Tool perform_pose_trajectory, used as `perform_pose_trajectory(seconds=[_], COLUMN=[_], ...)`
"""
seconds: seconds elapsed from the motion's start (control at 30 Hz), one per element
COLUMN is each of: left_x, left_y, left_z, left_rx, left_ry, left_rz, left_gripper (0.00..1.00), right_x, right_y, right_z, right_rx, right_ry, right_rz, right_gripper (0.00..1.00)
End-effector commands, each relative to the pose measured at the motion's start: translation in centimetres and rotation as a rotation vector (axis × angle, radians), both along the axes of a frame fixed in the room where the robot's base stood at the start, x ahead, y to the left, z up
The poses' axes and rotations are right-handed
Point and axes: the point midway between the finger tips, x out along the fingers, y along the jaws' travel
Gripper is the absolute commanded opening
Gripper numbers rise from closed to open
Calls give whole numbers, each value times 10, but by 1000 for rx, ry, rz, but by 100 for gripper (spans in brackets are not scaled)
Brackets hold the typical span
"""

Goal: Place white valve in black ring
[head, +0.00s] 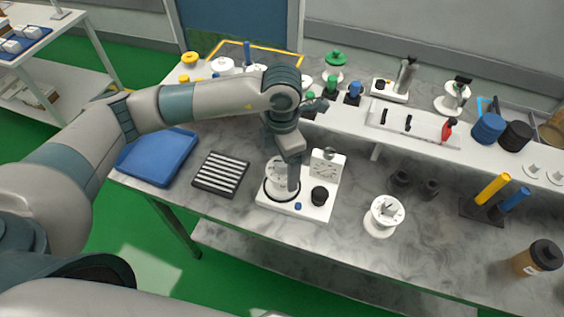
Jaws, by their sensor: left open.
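A white round valve-like piece (275,172) stands within the black ring (267,196) on a white base plate (320,211). Whether it is fully seated in the ring is hard to tell, as my gripper hides its right side. My left gripper (293,184) is open, pointing down over the ring, right beside the white piece. Another white, spool-shaped piece with a round marked face (384,216) stands on the counter to the right of the plate. My right gripper is not in view.
The base plate also bears a black knob (319,196) and an upright white gauge panel (327,165). A striped black mat (221,174) and blue tray (157,156) lie left. Yellow and blue cylinders (492,188) stand right. A raised shelf with several items runs behind.

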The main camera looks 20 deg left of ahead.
Motion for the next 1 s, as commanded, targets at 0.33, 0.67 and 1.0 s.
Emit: perform_pose_trajectory(seconds=[0.33, 0.67, 1.0], left_x=[2, 1, 0], left_y=[-1, 0, 0], left_z=[47, 103, 120], left_rx=[-2, -1, 0], left_ry=[-6, -4, 0], left_rz=[-1, 0, -1], left_gripper=[82, 82, 82], right_x=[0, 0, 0], right_y=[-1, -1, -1], right_z=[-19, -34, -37], right_rx=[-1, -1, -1], right_ry=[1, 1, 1], right_rz=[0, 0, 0], right_gripper=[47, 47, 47])
